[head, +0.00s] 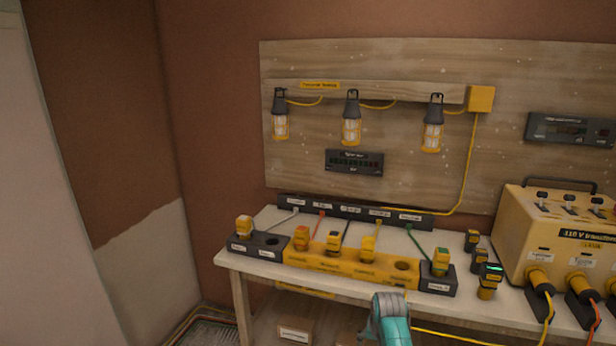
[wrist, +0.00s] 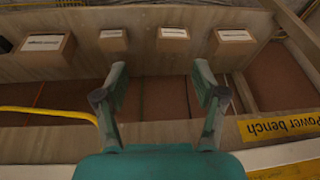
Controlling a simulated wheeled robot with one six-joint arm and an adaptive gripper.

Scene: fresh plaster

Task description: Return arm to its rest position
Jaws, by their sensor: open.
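My gripper (wrist: 160,92) shows in the wrist view with its two teal fingers spread apart. Nothing is between them. Beyond the fingers is the bench's lower shelf, with several small cardboard boxes (wrist: 114,40) on it. In the head view a teal part of my arm (head: 390,320) rises at the bottom edge, in front of the bench (head: 262,262). The fingers do not show in the head view.
A yellow socket block (head: 350,267) with several plugs stands along the bench's front. A yellow transformer (head: 540,235) with cables fills the right end. Three lamps (head: 351,130) hang on the board behind. A yellow "Power bench" label (wrist: 278,124) is on the bench edge.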

